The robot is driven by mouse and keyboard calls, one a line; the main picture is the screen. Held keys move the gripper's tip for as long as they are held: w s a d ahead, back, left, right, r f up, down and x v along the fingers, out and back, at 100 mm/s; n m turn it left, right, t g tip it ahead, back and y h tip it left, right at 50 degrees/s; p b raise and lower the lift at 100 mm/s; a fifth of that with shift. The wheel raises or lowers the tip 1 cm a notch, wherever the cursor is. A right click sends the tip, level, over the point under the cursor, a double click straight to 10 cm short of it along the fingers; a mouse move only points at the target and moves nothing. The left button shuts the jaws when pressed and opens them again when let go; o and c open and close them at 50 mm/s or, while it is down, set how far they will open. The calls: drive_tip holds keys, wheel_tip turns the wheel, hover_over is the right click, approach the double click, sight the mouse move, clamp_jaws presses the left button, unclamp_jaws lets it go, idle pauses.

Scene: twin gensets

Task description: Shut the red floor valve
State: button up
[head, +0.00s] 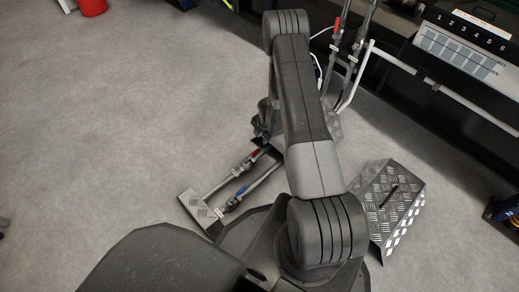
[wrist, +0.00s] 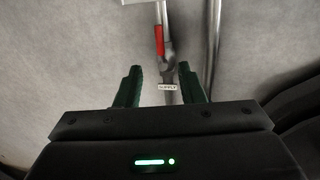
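The red floor valve (head: 254,155) is a red lever on one of two grey pipes low over the floor. The wrist view shows the red lever (wrist: 159,41) lying roughly in line with its pipe, beyond my fingertips. A small label that seems to read "SUPPLY" (wrist: 167,87) sits below the valve body, between the fingers in the picture. My gripper (wrist: 160,80) is open, with its two dark green fingers apart on either side of the pipe in view and nothing held. Whether the fingers touch anything is unclear. In the head view my arm hides most of the gripper.
A blue-handled valve (head: 241,191) sits on the neighbouring pipe. Upright pipes with another red lever (head: 337,26) rise behind.

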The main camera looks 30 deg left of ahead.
sight(256, 151)
drive_tip(key=a+f+b, duration=0.1)
drive_tip(key=f, duration=0.3)
drive_tip(key=a+f+b, duration=0.1)
drive_tip(key=f, duration=0.4)
drive_tip(key=f+b, duration=0.2)
drive_tip(key=f, duration=0.2)
drive_tip(key=shift+w+a+f, duration=0.2)
drive_tip(key=shift+a+f, duration=0.1)
drive_tip(key=shift+a, duration=0.1)
clamp_jaws()
